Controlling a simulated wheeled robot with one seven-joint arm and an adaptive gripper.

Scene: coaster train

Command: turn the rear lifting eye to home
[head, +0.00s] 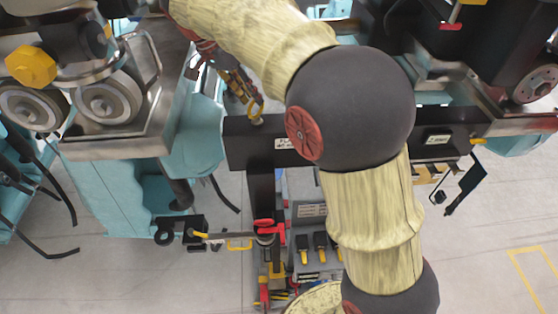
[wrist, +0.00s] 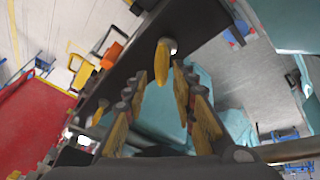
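A yellow lifting eye (head: 256,111) stands on top of the dark beam (head: 238,150), near its left end in the head view. In the wrist view the yellow eye (wrist: 162,62) appears nearly edge-on, just ahead of the fingertips and roughly between them. My gripper (head: 248,92) reaches down to the eye from the upper left in the head view. Its two fingers (wrist: 160,78) are spread apart in the wrist view, with a gap between them and no visible contact with the eye. Part of the beam is hidden behind my arm in the head view.
A small yellow part (head: 478,141) shows at the beam's right end. Teal train cars with metal wheels (head: 108,100) flank the beam. A red-handled tool (head: 268,228) and a grey tool rack (head: 312,212) sit below. Grey floor is open at lower left.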

